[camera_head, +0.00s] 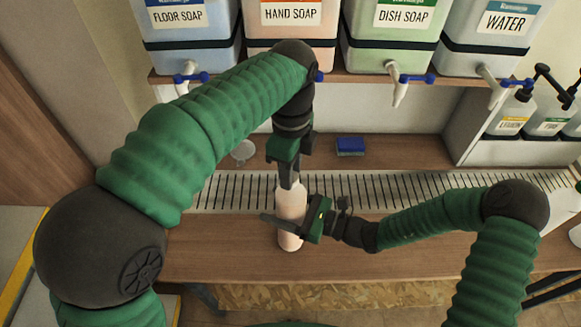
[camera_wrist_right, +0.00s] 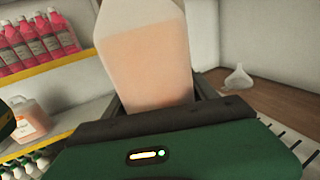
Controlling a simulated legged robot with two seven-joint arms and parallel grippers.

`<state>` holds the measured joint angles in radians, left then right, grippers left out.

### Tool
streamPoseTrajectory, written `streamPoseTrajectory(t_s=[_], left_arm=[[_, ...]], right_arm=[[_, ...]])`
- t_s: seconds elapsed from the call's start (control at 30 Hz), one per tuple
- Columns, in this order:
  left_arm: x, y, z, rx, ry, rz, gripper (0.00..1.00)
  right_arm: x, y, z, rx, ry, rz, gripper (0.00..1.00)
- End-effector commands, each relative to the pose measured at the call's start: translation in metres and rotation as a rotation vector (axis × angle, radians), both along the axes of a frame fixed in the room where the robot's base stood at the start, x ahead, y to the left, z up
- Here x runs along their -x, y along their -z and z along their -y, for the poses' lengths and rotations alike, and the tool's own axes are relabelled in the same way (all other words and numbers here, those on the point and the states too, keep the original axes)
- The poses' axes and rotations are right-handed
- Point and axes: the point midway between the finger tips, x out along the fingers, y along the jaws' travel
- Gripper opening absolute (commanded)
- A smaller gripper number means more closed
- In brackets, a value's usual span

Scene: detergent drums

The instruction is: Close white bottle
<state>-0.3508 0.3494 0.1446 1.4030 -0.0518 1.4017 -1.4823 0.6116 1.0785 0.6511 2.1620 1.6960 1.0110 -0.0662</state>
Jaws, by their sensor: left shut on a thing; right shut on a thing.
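The white bottle (camera_head: 291,205), translucent with pinkish liquid inside, stands upright at the front edge of the slotted grate. In the right wrist view the bottle (camera_wrist_right: 150,60) fills the top middle, its upper end cut off. My right gripper (camera_head: 288,222) is shut around the bottle's lower body from the right. Its fingers also show on both sides of the bottle in the right wrist view (camera_wrist_right: 160,103). My left gripper (camera_head: 289,180) points down from above and is shut on the bottle's top. Its fingers hide the top, so I cannot see a cap or how it sits.
A clear funnel-like piece (camera_head: 243,151) and a blue sponge (camera_head: 350,146) lie behind the grate (camera_head: 400,188). Soap and water drums (camera_head: 398,55) with taps overhang the back. Pump bottles (camera_head: 513,112) stand at the right. The wooden front counter (camera_head: 215,262) is clear at the left.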

Motion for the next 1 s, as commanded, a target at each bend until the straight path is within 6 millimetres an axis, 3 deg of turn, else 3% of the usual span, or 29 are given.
streamPoseTrajectory(t_s=[0.17, 0.5, 0.6, 0.73, 1.0], left_arm=[[-0.0006, 0.0, -0.0005, 0.001, 0.226, -0.001, 0.0], [-0.0024, 0.0008, -0.0004, 0.002, 1.342, -0.005, 0.0], [-0.0025, 0.0017, -0.0002, 0.004, 1.57, -0.008, 0.0], [-0.0025, 0.0008, 0.0002, 0.001, 1.685, -0.007, 0.0], [-0.0029, 0.0004, -0.0003, -0.002, 1.697, -0.007, 0.0]], right_arm=[[-0.0007, 0.0007, 0.0008, 0.002, 0.002, 0.0, 0.0], [-0.0006, 0.0008, 0.0009, 0.002, 0.002, 0.0, 0.0], [-0.0005, 0.0008, 0.0009, 0.002, 0.002, 0.0, 0.0], [-0.0004, 0.0007, 0.0009, 0.002, 0.002, 0.0, 0.0], [-0.0002, 0.0007, 0.0008, 0.001, 0.001, 0.001, 0.0]])
